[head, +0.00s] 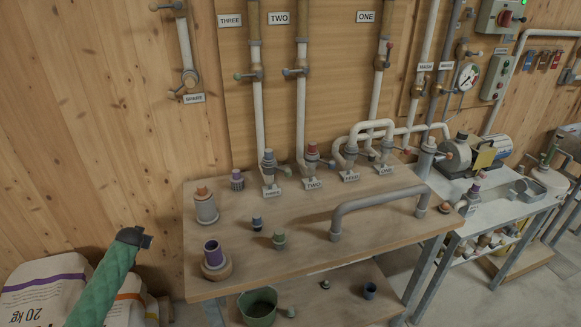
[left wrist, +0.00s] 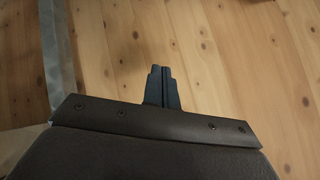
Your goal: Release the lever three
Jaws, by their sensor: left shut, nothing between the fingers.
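The THREE sign (head: 230,20) hangs on the wall board above a white pipe with a valve, whose small lever (head: 244,75) sticks out to the left. The same pipe runs down to a grey fitting with a blue-grey top (head: 268,162) at the table's back edge, with a small tag below it. Whether a lever there is shut or open is too small to tell. My left gripper (head: 147,239) is at the lower left of the head view, left of the table and apart from it. Its dark fingers (left wrist: 162,84) are together and empty in the left wrist view, before wood planks.
The wooden table (head: 300,255) carries several loose fittings and a grey U-shaped pipe (head: 375,203). Feed sacks (head: 45,285) lie at the lower left near my arm. Pipes TWO (head: 301,110) and ONE (head: 376,90) stand to the right.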

